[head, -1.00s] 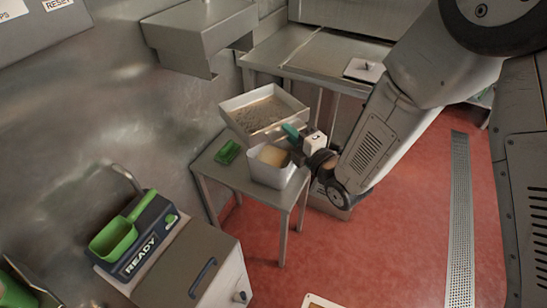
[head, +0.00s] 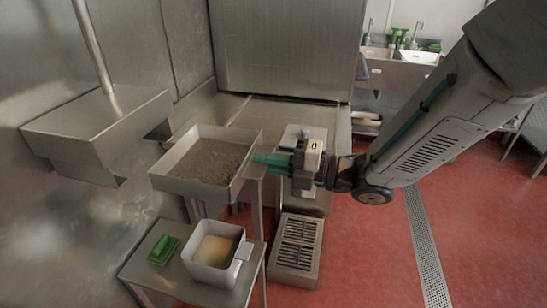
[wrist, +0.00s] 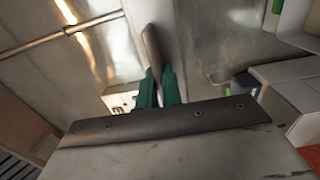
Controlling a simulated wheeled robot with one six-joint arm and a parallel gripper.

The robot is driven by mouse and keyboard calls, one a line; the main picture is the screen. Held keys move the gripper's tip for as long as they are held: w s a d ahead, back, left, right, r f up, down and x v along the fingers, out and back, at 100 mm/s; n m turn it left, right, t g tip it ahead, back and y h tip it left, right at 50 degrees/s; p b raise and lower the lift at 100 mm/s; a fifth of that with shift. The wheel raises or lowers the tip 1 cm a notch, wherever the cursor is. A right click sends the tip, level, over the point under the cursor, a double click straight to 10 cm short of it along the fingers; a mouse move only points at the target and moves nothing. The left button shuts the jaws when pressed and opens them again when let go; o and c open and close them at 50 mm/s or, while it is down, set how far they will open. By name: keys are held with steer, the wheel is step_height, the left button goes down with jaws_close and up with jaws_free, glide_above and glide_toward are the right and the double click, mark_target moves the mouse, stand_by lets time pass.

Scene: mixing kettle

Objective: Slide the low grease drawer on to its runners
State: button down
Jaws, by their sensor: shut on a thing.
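The grease drawer appears to be the open metal tray (head: 165,185) with a thin grey-brown layer inside. It is above and behind the small table in the head view, roughly level. My gripper (head: 268,159) is at its right side, with green fingers shut on its near right wall or rim. The wrist view shows the green fingers (wrist: 160,90) closed around a thin grey strip (wrist: 152,48), seen edge-on. I cannot make out the runners.
The small table (head: 150,278) holds a square pot (head: 215,272) with yellowish contents and a green block (head: 163,250). A metal hood (head: 95,125) hangs left of the tray. A slotted box (head: 296,250) stands on the floor. The red floor at right is clear.

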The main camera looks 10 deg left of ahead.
mark_target(249, 160)
steer(key=shift+a+r, duration=0.1)
steer(key=shift+a, duration=2.55)
steer(key=shift+w+a, duration=0.1)
steer(key=shift+w+a, duration=0.2)
steer(key=shift+a, duration=2.25)
steer(key=shift+w+a, duration=0.15)
steer(key=shift+a, duration=2.3)
steer(key=a, duration=0.9)
steer(key=shift+w+a, duration=0.2)
steer(key=shift+w, duration=0.2)
steer(key=shift+a+f, duration=0.25)
steer(key=shift+a, duration=0.05)
